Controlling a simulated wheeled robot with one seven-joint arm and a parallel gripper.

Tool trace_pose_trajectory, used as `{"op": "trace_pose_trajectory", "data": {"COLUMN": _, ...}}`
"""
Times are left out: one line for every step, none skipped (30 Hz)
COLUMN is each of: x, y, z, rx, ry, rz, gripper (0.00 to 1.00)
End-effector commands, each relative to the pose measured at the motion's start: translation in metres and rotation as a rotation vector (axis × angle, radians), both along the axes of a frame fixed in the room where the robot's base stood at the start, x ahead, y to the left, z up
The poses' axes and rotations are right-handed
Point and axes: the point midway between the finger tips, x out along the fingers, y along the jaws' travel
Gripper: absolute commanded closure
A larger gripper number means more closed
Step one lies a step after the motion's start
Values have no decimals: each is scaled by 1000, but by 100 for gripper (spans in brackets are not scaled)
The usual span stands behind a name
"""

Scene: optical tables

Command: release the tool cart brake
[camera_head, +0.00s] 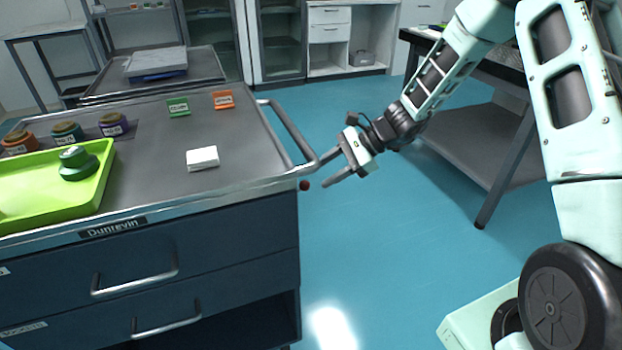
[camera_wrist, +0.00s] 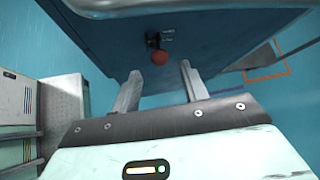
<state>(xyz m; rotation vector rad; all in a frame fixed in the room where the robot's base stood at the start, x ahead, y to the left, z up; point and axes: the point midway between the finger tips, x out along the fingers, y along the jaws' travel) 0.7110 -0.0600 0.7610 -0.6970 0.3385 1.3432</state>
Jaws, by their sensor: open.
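The tool cart (camera_head: 150,250) has a grey top and dark blue drawers and stands at the left in the head view. Its brake shows as a small red knob (camera_head: 304,185) at the cart's right side, below the push handle (camera_head: 287,135). In the wrist view the red knob (camera_wrist: 160,57) sits on a dark bracket on the cart's side panel (camera_wrist: 110,40). My gripper (camera_head: 330,170) is open and empty beside the cart's right front corner. In the wrist view its fingers (camera_wrist: 158,78) point toward the knob, which appears between and beyond their tips.
The cart top carries a green tray (camera_head: 100,185), several small jars, a white block (camera_head: 202,158) and two small cards. A dark table (camera_head: 490,140) stands at the right. Blue floor (camera_head: 400,250) is clear between cart and table. Cabinets line the back.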

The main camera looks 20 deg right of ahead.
Motion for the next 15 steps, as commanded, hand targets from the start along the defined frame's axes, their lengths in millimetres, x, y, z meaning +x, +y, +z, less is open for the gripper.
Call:
{"op": "trace_pose_trajectory", "data": {"x": -2, "y": -11, "z": 10, "rx": -1, "ry": -2, "rz": -4, "gripper": 56}}
{"op": "trace_pose_trajectory", "data": {"x": -4, "y": -16, "z": 14, "rx": -2, "ry": -2, "rz": -4, "gripper": 56}}
{"op": "trace_pose_trajectory", "data": {"x": -6, "y": -23, "z": 20, "rx": -1, "ry": -2, "rz": -4, "gripper": 56}}
{"op": "trace_pose_trajectory", "data": {"x": -7, "y": -29, "z": 24, "rx": -2, "ry": -2, "rz": -4, "gripper": 56}}
{"op": "trace_pose_trajectory", "data": {"x": -9, "y": -34, "z": 28, "rx": -2, "ry": -2, "rz": -4, "gripper": 56}}
{"op": "trace_pose_trajectory", "data": {"x": -11, "y": -41, "z": 33, "rx": -1, "ry": -1, "rz": -3, "gripper": 56}}
{"op": "trace_pose_trajectory", "data": {"x": -12, "y": -45, "z": 36, "rx": -2, "ry": -2, "rz": -3, "gripper": 56}}
{"op": "trace_pose_trajectory", "data": {"x": -13, "y": -50, "z": 40, "rx": -1, "ry": -2, "rz": -4, "gripper": 56}}
{"op": "trace_pose_trajectory", "data": {"x": -15, "y": -56, "z": 44, "rx": -2, "ry": -1, "rz": -4, "gripper": 56}}
{"op": "trace_pose_trajectory", "data": {"x": -17, "y": -59, "z": 47, "rx": -3, "ry": -1, "rz": -2, "gripper": 56}}
{"op": "trace_pose_trajectory", "data": {"x": -17, "y": -63, "z": 50, "rx": -2, "ry": -1, "rz": -2, "gripper": 56}}
{"op": "trace_pose_trajectory", "data": {"x": -18, "y": -67, "z": 53, "rx": 0, "ry": -2, "rz": -3, "gripper": 56}}
{"op": "trace_pose_trajectory", "data": {"x": -19, "y": -70, "z": 55, "rx": -2, "ry": -1, "rz": -2, "gripper": 56}}
{"op": "trace_pose_trajectory", "data": {"x": -20, "y": -72, "z": 56, "rx": -2, "ry": -1, "rz": -2, "gripper": 56}}
{"op": "trace_pose_trajectory", "data": {"x": -21, "y": -74, "z": 58, "rx": -1, "ry": 0, "rz": -2, "gripper": 56}}
